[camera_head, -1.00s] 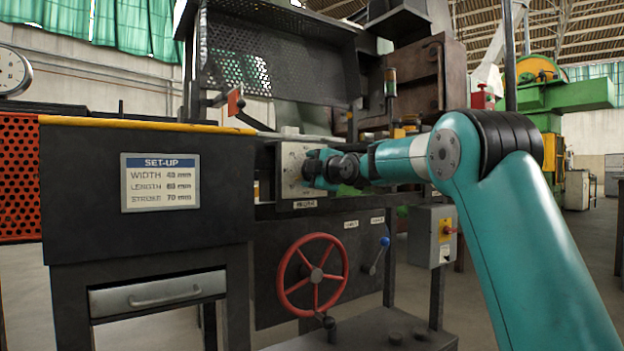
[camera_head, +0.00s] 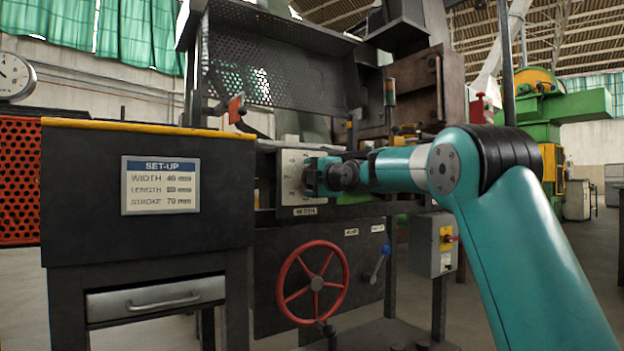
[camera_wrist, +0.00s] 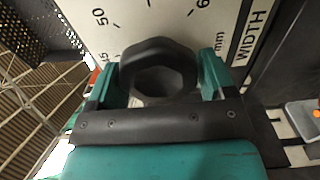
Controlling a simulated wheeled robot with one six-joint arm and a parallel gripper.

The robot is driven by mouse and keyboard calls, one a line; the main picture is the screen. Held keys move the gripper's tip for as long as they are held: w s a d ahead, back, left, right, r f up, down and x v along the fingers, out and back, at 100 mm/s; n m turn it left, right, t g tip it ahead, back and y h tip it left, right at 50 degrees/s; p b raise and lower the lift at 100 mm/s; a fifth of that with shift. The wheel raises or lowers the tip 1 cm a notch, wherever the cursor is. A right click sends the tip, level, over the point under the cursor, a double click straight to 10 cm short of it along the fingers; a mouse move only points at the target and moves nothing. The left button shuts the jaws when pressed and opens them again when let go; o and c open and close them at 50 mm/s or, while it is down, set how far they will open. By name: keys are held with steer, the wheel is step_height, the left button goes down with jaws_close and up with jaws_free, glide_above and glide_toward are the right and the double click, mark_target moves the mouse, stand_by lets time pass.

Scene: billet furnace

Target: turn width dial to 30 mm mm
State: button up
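The width dial is a black faceted knob (camera_wrist: 157,68) on a white scale plate marked WIDTH and mm (camera_wrist: 130,22). In the wrist view, the numbers 50 and part of 45 show at left of the knob. My gripper (camera_wrist: 160,82) has its teal fingers on opposite sides of the knob and looks shut on it. In the head view, my gripper (camera_head: 313,176) is against the scale plate (camera_head: 290,170) and hides the knob. The pointer and the 30 mark cannot be seen.
Below the plate are a red handwheel (camera_head: 313,283) and a blue-knobbed lever (camera_head: 381,262). A grey switch box (camera_head: 433,245) hangs under my arm. A dark cabinet (camera_head: 145,245) stands at left.

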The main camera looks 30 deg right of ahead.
steer(key=shift+o, duration=1.3)
steer(key=s+p, duration=0.1)
steer(key=s, duration=1.6)
steer(key=shift+s+d, duration=0.25)
steer(key=shift+d, duration=0.05)
steer(key=s+a+f+m+g+y+p, duration=0.1)
steer(key=s+a+f+m+g+y, duration=0.2)
steer(key=a, duration=0.4)
steer(key=s+a+f+m+g+p, duration=0.1)
steer(key=s+a+f+g+p, duration=0.15)
steer(key=a+f, duration=0.4)
steer(key=s+a+f+m+g+y+p, duration=0.1)
steer(key=s+a+f+m+g+y, duration=0.2)
steer(key=a, duration=0.6)
steer(key=s+a+f+m+g+h+p, duration=0.1)
steer(key=s+a+f+g, duration=0.15)
steer(key=s, duration=0.35)
steer(key=s+a+f+m+g+p, duration=0.1)
steer(key=s+a+f+m+g, duration=0.2)
steer(key=s, duration=0.4)
steer(key=s+a+f+g+h+p, duration=0.1)
steer(key=s+a+f+g, duration=0.1)
steer(key=s+f+g, duration=0.3)
step_height(320, 180, up, 40)
steer(key=s+t+p, duration=0.1)
steer(key=p, duration=3.6)
steer(key=shift+s+d+m, duration=0.3)
steer(key=shift+s, duration=0.1)
